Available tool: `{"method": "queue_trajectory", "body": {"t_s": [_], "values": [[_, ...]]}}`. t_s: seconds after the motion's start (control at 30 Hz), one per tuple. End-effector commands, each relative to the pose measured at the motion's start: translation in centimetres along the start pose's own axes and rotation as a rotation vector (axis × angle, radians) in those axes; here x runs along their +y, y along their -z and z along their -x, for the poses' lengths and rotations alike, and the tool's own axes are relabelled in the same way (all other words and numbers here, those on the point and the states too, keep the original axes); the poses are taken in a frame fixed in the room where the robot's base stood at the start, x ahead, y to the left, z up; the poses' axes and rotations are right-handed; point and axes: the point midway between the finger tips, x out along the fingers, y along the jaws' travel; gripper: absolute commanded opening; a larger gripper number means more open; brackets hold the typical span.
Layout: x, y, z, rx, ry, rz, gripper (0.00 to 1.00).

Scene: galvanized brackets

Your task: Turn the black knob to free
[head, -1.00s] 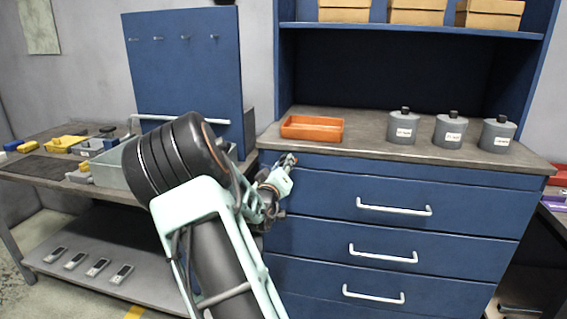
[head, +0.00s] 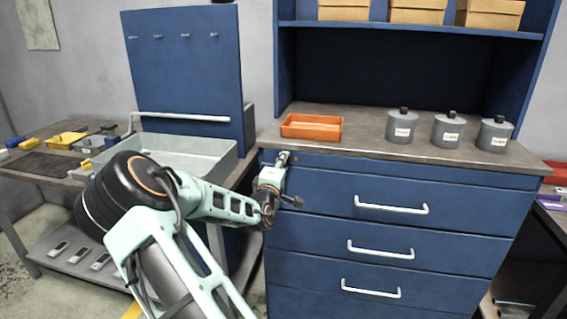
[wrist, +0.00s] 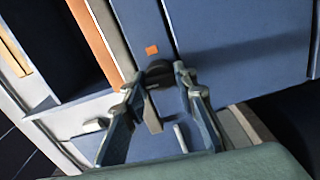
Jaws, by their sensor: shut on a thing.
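The black knob (wrist: 160,70) shows in the wrist view on a blue cabinet face, beside a small orange square mark (wrist: 151,49). My gripper (wrist: 163,82) has a finger on either side of the knob and is shut on it. The fingers hide part of the knob, and I cannot read its turn position. In the head view my gripper (head: 284,158) is at the upper left front corner of the blue drawer cabinet (head: 330,225), just below the worktop. The knob is hidden there.
An orange tray (head: 312,127) and lidded grey canisters (head: 401,126) stand on the worktop (head: 365,146). White handles (head: 391,205) stick out from the drawers. Left of the cabinet, a bench holds a large grey tray (head: 215,165) beside a blue pegboard panel (head: 185,70).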

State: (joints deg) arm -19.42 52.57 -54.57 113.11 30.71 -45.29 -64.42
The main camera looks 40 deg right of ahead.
Motion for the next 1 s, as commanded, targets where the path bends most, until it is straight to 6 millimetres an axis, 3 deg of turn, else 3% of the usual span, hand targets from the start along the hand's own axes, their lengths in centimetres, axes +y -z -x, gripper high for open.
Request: {"method": "queue_trajectory", "body": {"t_s": [0.73,0.77,0.9,1.0], "values": [[-0.03,0.00,0.01,0.000,0.001,0.092,0.02],[-0.03,0.00,0.01,0.000,0.001,0.092,0.27],[-0.02,0.00,0.01,0.000,0.001,0.091,0.43],[-0.02,0.00,0.01,0.000,0.001,0.091,0.44]]}}
